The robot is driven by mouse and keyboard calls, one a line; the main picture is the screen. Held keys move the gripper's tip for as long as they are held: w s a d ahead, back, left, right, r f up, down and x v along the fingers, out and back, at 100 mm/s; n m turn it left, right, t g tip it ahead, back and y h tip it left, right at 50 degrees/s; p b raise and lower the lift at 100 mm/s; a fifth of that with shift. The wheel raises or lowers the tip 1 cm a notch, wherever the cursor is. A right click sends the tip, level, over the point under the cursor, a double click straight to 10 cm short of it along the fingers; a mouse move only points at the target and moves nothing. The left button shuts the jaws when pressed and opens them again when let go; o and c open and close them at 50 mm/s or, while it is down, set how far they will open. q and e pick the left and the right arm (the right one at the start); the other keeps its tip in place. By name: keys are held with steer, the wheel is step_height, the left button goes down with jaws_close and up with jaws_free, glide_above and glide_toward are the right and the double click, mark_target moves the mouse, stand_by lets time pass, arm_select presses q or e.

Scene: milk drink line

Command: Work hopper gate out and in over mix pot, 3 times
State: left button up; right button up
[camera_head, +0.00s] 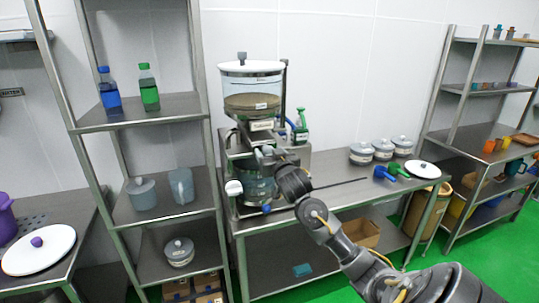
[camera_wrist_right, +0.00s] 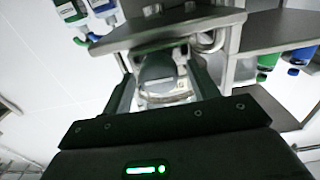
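The hopper (camera_head: 252,88) is a clear cylinder with a white lid and brown powder inside, at the top of a metal stand. The mix pot (camera_head: 258,188) is a clear vessel low in the stand, partly hidden by my arm. My right gripper (camera_head: 266,156) is at the stand's front, between hopper and pot; its tips are hard to make out there. In the right wrist view its two dark fingers (camera_wrist_right: 160,75) are apart, with a metal bar and grey part beyond. I cannot tell whether they touch the gate, which I cannot pick out clearly. My left gripper is out of view.
The steel table (camera_head: 335,190) holds several lidded tubs (camera_head: 382,148), blue and green scoops (camera_head: 384,173) and a white lid (camera_head: 422,169). A shelf rack (camera_head: 150,118) with bottles and jugs stands close left of the stand. Green floor (camera_head: 325,290) is open in front.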

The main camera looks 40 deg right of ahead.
steer(key=shift+s+a, duration=0.1)
steer(key=b+v, duration=0.3)
steer(key=v, duration=0.7)
steer(key=shift+s+b, duration=0.3)
steer(key=shift+b, duration=0.05)
stand_by(0.5)
step_height(320, 180, down, 9)
steer(key=w+t+b, duration=0.2)
steer(key=b, duration=0.7)
steer(key=w+d+r+p, duration=0.1)
steer(key=w+r, duration=0.1)
steer(key=w, duration=0.1)
steer(key=w+d+r+t+h+p, duration=0.1)
steer(key=w+d+r, duration=0.1)
steer(key=w+r, duration=0.1)
steer(key=w+d+r+t+p, duration=0.1)
steer(key=w+r, duration=0.2)
steer(key=shift+d+r+h, duration=0.25)
steer(key=shift+d+h, duration=0.15)
